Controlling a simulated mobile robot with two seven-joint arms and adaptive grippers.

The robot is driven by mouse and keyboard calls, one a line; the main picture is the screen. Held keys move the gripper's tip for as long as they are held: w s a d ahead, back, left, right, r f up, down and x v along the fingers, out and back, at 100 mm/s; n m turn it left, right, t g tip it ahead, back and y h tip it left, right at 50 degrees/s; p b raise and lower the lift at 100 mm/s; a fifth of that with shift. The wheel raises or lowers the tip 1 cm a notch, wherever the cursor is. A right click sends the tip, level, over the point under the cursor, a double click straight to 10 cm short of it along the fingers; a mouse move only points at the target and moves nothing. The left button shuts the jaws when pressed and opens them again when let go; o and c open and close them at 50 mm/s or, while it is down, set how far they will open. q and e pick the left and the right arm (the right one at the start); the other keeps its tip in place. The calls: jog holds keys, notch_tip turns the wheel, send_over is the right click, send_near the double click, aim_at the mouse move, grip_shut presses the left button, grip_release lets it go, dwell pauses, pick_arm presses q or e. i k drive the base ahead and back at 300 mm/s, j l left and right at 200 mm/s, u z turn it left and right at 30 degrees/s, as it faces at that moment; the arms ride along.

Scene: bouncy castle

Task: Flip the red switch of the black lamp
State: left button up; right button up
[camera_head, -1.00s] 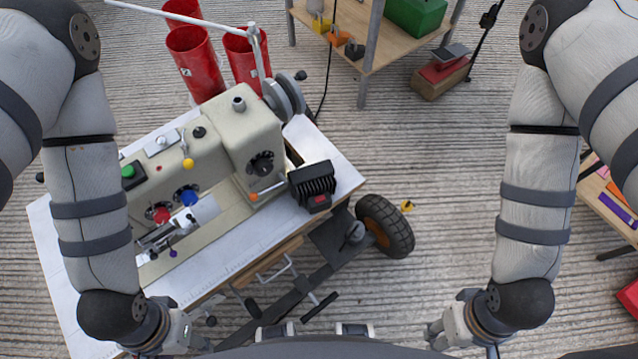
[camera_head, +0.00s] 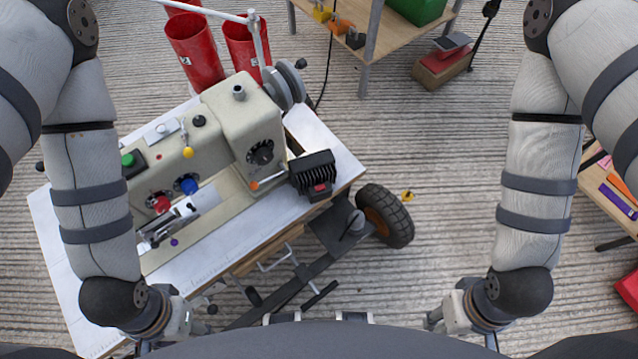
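The black lamp (camera_head: 312,171) is a small ribbed black block at the right end of the white table, beside the beige sewing machine. Its red switch (camera_head: 319,188) shows on the lower front side. My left gripper (camera_head: 190,325) is at the lower left, by the table's front edge and well apart from the lamp. My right gripper (camera_head: 440,320) is at the lower right, over the floor and away from the table. The fingers of both grippers are mostly hidden at the bottom of the picture.
The sewing machine (camera_head: 225,140) fills much of the white table (camera_head: 85,285). A black wheel (camera_head: 385,215) stands right of the table. Red bins (camera_head: 195,50) and a wooden shelf table (camera_head: 345,35) are behind.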

aim_at(318, 189)
jog(key=l+u, duration=0.7)
jog(key=u, duration=0.15)
jog(key=k+l+u, duration=0.15)
jog(key=l+u, duration=0.15)
jog(key=u, duration=0.15)
jog(key=k+l+u, duration=0.15)
jog(key=l+u, duration=0.15)
jog(key=u, duration=0.15)
